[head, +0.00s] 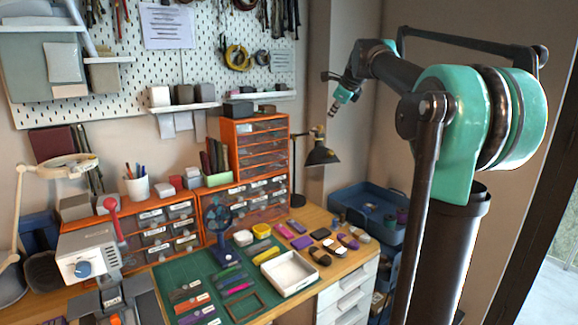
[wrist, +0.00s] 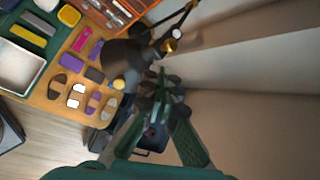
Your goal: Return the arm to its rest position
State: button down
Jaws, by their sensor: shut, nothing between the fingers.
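My gripper (head: 334,108) is held up in the air in the head view, in front of the bare wall and above the desk lamp. It points down and to the left. In the wrist view the fingers of my gripper (wrist: 160,84) come together, shut with nothing between them. My arm is raised and bent, and it touches nothing that I can see.
A white tray (head: 289,272) sits on the green mat (head: 163,272). Orange drawers (head: 235,135) stand behind. The air around the gripper is clear.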

jog(key=s+d+f+n+g+h, duration=0.1)
jog(key=s+d+f+n+g, duration=0.1)
jog(key=s+f+n, duration=0.9)
jog(key=s+d+f+n+g+h, duration=0.1)
jog(key=s+f+n, duration=1.1)
jog(key=s+f, duration=1.8)
notch_tip(320, 180, down, 4)
jog(key=shift+d+f+g+h, duration=0.15)
jog(key=shift+d+g+h, duration=0.3)
jog(key=shift+g, duration=0.35)
